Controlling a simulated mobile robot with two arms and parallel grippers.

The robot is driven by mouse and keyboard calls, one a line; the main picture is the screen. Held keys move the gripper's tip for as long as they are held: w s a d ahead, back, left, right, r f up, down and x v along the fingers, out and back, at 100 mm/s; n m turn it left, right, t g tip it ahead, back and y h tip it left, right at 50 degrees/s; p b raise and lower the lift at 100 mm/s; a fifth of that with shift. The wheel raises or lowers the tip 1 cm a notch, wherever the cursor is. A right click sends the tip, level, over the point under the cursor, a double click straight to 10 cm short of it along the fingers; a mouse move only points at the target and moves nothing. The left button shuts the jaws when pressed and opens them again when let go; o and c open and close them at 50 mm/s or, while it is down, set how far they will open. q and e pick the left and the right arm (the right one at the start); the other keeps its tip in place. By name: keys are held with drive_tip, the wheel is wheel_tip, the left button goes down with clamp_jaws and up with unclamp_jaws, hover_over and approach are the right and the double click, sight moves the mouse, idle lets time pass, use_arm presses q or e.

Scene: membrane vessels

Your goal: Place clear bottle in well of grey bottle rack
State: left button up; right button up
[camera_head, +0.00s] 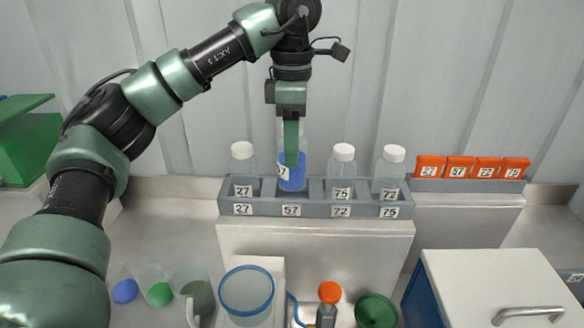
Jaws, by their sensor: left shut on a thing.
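My left gripper (291,150) comes down from above and is shut on a clear bottle (293,180) with blue contents. The bottle is upright, with a white label partly hidden by the gripper; a 7 shows. It is over the second well from the left of the grey bottle rack (265,208), marked 57, and sits higher than the other bottles. I cannot tell whether its base is inside the well. White-capped clear bottles stand in the other wells: 27 (242,165), 75 (342,165) and 72 (390,165). My right gripper is not in view.
Orange numbered blocks (460,167) stand in a grey holder at right. Below are a blue-rimmed vessel (246,290), an orange-capped bottle (329,295), a green funnel-like piece (376,310) and a white-topped cabinet (495,280). Neighbouring bottles flank the held one.

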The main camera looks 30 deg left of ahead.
use_arm(q)
drive_tip(key=shift+f, duration=0.55)
wheel_tip(320, 180, down, 3)
drive_tip(key=shift+f, duration=0.3)
drive_tip(key=o, duration=1.6)
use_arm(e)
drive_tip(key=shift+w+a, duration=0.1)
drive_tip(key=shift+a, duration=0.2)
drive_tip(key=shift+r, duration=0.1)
